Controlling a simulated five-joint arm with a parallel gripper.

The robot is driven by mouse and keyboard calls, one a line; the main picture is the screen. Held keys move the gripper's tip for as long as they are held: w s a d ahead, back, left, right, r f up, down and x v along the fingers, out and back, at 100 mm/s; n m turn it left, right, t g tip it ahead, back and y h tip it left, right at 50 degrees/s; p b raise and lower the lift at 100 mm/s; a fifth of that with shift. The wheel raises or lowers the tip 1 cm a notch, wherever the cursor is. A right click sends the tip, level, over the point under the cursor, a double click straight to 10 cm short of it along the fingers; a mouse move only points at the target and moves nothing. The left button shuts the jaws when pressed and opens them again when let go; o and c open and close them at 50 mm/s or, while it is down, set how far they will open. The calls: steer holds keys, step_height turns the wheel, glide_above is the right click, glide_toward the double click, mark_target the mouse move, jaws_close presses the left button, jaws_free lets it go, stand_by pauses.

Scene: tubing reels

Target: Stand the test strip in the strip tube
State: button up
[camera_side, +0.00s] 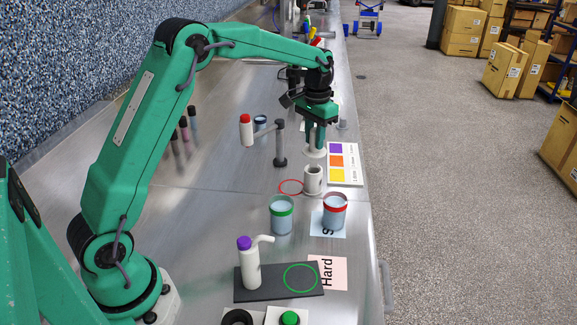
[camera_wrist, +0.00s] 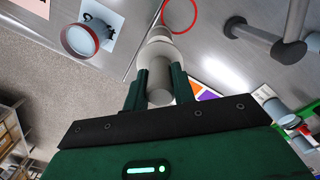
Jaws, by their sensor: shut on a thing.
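My gripper (camera_side: 315,135) points down and is shut on a pale stemmed piece (camera_side: 315,152) with a wider disc at its lower end, like a knobbed lid. In the wrist view its grey stem (camera_wrist: 159,88) sits between the jaws. A short white tube (camera_side: 313,182) with a dark open mouth stands upright just below the held piece, with a small gap between them. I take it for the strip tube. In the wrist view the held disc hides most of it. I cannot pick out a test strip. A card (camera_side: 345,164) with purple, orange and yellow squares lies beside the tube.
Green-rimmed (camera_side: 282,217) and red-rimmed (camera_side: 334,213) cups stand nearer. A purple-capped bottle (camera_side: 250,267) stands on a dark plate (camera_side: 273,293).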

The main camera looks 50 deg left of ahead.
mark_target(314, 153)
steer(key=shift+f, duration=2.55)
steer(key=shift+f, duration=0.25)
steer(key=o, duration=1)
steer(key=shift+o, duration=0.2)
steer(key=shift+r, duration=0.1)
steer(key=shift+r, duration=3.8)
